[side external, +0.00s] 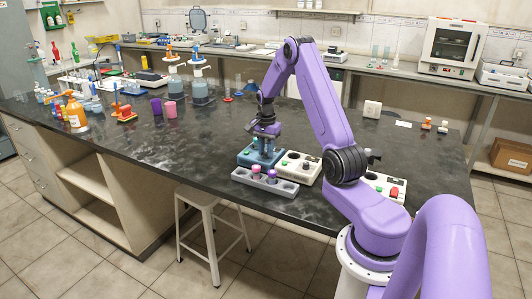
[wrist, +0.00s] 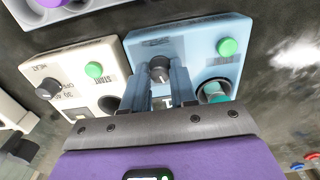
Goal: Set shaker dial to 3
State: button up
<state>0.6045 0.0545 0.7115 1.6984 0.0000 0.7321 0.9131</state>
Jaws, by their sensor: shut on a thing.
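The blue device (wrist: 196,48) has a dark round dial (wrist: 159,68), a green button (wrist: 228,47) and a teal-capped round part (wrist: 214,92). I take it for the shaker; its label is too blurred to read. It also shows in the side view (side external: 246,158), beneath my gripper (side external: 266,147). In the wrist view, the two fingers of my gripper (wrist: 161,79) stand on either side of the dial and are shut on it. The fingers partly hide the dial's lower part. I cannot read which number the dial points to.
A white device (side external: 306,164) with a green START button (wrist: 94,70) and dark knobs stands beside the blue one. A grey rack (side external: 245,176) with pink and purple caps is in front. Another white device (side external: 382,184) with a red switch is to the right.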

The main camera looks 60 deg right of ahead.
jog(key=m, duration=0.5)
jog(key=shift+m, duration=0.3)
jog(key=m, duration=0.6)
jog(key=o, duration=1.3)
jog(key=shift+o, duration=0.2)
